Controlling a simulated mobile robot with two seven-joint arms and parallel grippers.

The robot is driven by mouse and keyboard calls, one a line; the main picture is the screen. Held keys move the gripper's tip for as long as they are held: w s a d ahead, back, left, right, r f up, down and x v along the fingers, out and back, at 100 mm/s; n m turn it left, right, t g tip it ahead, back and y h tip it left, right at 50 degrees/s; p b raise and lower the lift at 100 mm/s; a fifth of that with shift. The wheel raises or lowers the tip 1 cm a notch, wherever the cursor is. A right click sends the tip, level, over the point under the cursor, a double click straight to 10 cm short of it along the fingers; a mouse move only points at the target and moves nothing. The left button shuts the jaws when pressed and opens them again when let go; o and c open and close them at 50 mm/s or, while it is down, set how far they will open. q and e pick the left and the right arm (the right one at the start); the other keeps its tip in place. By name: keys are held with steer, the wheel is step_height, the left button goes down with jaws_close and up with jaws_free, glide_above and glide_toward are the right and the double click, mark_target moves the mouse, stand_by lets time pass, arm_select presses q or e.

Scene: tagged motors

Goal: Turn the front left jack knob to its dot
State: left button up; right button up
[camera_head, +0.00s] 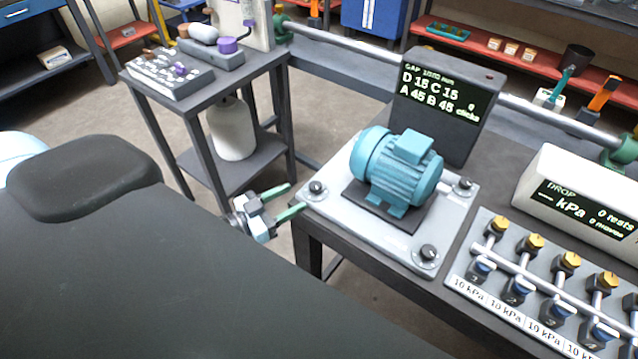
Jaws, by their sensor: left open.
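A teal motor (397,168) sits on a dark pad on a light grey plate (372,232) at the table's left end. Black jack knobs show at the plate's corners: the front left knob (317,187), one at the near right corner (428,252), and one at the far right (465,184). The back left corner is hidden behind the motor. The dots are too small to make out. My left gripper (297,198) is open and empty, its green-tipped fingers just left of the front left knob, seemingly apart from it. My right gripper is out of view.
A dark display (440,105) reading D 15, C 15, A 45, B 45 stands behind the motor. A valve panel (480,250) and a white kPa display (580,195) stand to the right. A small cart (205,92) stands at the left, with clear floor between.

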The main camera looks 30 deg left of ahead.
mark_target(310, 188)
arm_select(q)
steer(key=x, duration=0.6)
steer(key=shift+w+d+r+p, duration=0.1)
steer(key=shift+w+d+p, duration=0.05)
steer(key=shift+w+p, duration=0.15)
steer(key=shift+w+d, duration=0.25)
steer(key=shift+w, duration=0.25)
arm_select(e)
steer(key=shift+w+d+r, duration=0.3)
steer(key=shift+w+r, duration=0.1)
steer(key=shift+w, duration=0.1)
arm_select(q)
steer(key=shift+c, duration=0.4)
